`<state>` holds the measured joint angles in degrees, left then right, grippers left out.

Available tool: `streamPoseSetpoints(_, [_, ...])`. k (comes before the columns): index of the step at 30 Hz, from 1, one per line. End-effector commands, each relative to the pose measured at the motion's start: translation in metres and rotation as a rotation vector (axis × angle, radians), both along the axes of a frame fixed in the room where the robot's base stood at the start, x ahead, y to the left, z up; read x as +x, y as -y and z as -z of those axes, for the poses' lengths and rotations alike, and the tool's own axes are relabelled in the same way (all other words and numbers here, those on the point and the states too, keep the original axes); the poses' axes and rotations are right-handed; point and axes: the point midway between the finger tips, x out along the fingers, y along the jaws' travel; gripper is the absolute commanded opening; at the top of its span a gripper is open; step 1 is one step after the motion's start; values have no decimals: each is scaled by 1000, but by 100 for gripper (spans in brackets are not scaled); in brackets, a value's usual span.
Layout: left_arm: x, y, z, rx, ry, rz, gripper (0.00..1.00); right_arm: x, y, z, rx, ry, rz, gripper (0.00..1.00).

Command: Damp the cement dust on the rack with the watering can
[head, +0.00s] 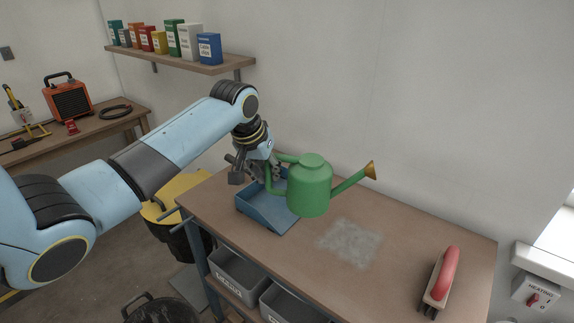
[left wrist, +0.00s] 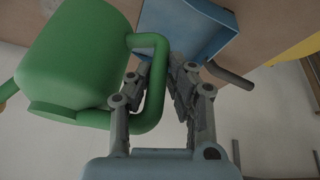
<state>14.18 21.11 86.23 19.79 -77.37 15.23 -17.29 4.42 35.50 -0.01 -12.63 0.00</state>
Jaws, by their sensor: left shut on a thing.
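The green watering can (head: 308,190) is held up over the rack's brown top (head: 400,241), its spout with a brass rose pointing right. My left gripper (head: 264,172) is shut on the can's handle; the left wrist view shows the fingers (left wrist: 160,75) at the handle of the can (left wrist: 75,65). The can looks roughly upright. A grey patch of cement dust (head: 349,243) lies on the rack top, to the right of and below the can in the head view. No water is seen coming from the rose. My right gripper is not in view.
A blue dustpan (head: 262,212) lies on the rack's left part, partly behind the can; it also shows in the left wrist view (left wrist: 185,25). A red-handled brush (head: 442,279) lies at the right end. Grey bins (head: 238,272) sit below. A wall stands behind.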

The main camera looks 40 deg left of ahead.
Motion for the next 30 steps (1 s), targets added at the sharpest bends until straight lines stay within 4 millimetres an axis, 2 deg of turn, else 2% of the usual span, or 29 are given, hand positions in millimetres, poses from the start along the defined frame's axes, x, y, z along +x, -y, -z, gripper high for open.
streamPoseSetpoints(3, [-7, -10, -4, -7, 8, -3, 0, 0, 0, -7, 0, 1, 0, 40])
streamPoseSetpoints(8, [-11, -13, 2, -20, 12, -4, 0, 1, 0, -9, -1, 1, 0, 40])
streamPoseSetpoints(16, [-11, -12, 25, -21, 11, -5, 0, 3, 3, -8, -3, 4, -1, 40])
streamPoseSetpoints(23, [-11, -13, 52, -19, 11, -5, 0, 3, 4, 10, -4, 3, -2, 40])
streamPoseSetpoints(30, [-9, -10, 24, 87, -38, -3, 0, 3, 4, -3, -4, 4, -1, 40])
